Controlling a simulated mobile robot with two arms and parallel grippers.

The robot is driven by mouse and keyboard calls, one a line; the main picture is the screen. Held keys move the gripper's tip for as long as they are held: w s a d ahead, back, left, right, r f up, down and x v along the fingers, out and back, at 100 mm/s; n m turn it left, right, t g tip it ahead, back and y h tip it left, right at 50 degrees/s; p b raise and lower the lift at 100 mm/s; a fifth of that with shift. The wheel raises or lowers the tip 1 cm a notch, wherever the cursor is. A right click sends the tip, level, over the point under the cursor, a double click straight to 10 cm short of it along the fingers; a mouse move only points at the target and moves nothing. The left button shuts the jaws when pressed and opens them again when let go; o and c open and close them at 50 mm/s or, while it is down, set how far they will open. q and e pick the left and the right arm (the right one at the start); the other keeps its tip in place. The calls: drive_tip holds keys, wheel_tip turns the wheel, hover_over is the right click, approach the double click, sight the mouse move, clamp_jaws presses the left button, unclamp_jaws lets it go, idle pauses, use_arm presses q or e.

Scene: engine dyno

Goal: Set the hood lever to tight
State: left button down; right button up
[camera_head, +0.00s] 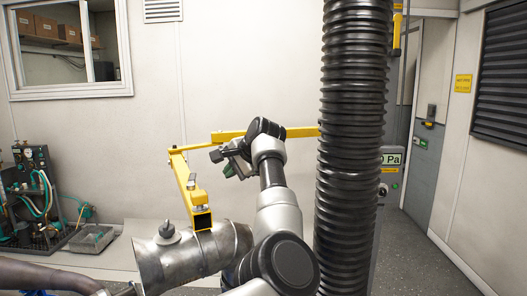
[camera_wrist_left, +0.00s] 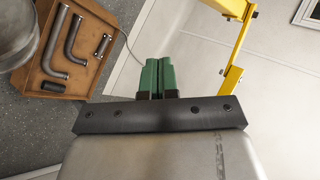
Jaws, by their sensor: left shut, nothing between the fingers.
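A metal hood (camera_head: 195,252) hangs low under the end of a yellow jointed boom (camera_head: 192,190). A grey knob-like fitting (camera_head: 168,233) sits on top of the hood. I cannot tell whether this is the lever or how it is set. My left gripper (camera_head: 228,169) is raised in front of the wall, to the right of the boom's front link and apart from the hood. In the left wrist view its green fingers (camera_wrist_left: 157,75) are shut together and empty. The boom also shows there (camera_wrist_left: 234,50), to the right of the fingers. My right gripper is out of view.
A thick black ribbed hose (camera_head: 352,120) rises right of my left arm. Behind it stands a pressure display (camera_head: 391,159). Green-hosed equipment (camera_head: 35,195) is at the left. The left wrist view shows a brown tray (camera_wrist_left: 104,55) with metal pipes.

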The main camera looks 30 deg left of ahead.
use_arm(q)
drive_tip(key=w+d+r+p, duration=0.2)
drive_tip(key=d+r, duration=0.1)
drive_tip(key=r, duration=0.3)
drive_tip(key=shift+w+d+r, duration=0.25)
drive_tip(key=shift+w+d, duration=0.1)
drive_tip(key=shift+w, duration=0.05)
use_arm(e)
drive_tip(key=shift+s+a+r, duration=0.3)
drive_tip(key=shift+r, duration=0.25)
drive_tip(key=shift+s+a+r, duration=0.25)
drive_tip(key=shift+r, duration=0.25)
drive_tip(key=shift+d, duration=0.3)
use_arm(q)
drive_tip(key=shift+d+f, duration=0.1)
